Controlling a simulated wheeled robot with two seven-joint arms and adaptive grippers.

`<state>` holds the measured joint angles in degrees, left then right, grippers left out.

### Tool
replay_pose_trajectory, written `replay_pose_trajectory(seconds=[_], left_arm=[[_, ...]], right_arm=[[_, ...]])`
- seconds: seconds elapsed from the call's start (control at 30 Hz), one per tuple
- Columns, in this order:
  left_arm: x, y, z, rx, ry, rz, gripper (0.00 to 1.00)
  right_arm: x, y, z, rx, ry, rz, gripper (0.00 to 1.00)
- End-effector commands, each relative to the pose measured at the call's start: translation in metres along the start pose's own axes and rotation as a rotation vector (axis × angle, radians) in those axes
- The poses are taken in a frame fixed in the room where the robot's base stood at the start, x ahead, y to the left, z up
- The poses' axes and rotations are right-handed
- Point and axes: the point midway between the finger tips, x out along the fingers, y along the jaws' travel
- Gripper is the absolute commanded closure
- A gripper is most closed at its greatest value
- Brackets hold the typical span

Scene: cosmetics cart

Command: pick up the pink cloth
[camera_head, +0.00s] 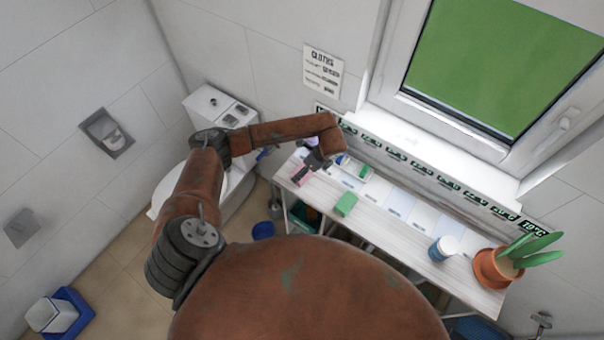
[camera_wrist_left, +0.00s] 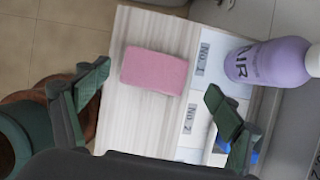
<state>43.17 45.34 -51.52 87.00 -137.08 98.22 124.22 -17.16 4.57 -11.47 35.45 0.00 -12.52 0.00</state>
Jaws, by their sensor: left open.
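The pink cloth (camera_head: 302,176) is a small folded block at the left end of the white wooden cart top (camera_head: 400,236). In the left wrist view the cloth (camera_wrist_left: 154,71) lies flat on the wood, left of a "No 1" label. My left gripper (camera_head: 311,166) is above that end of the cart and partly covers the cloth in the head view. In the wrist view the open fingers of my left gripper (camera_wrist_left: 158,84) appear on either side of the cloth, with nothing between them. I cannot tell the exact height. My right gripper is not in view.
A lavender bottle (camera_wrist_left: 268,62) is close to the right finger. A green block (camera_head: 346,204) lies on the cart to the right. Farther right are a white and blue jar (camera_head: 443,248) and a potted plant (camera_head: 495,268). A wall and window sill run behind the cart.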

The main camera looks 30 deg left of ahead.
Motion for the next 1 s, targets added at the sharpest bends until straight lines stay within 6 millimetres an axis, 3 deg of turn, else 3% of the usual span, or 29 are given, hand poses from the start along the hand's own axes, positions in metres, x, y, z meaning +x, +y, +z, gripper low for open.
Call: replay_pose_trajectory(seconds=[0.17,0.3,0.6,1.0], left_arm=[[0.024,0.008,-0.004,0.002,0.003,0.005,0.15],[0.041,0.006,-0.004,0.001,0.002,0.001,0.15],[0.046,0.006,-0.005,0.003,0.003,0.0,0.15],[0.046,0.005,-0.005,0.003,0.004,0.0,0.42]], right_arm=[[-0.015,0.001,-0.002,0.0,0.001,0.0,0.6],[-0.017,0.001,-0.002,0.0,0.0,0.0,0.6],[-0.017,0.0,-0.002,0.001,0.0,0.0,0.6],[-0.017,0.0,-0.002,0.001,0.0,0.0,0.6]])
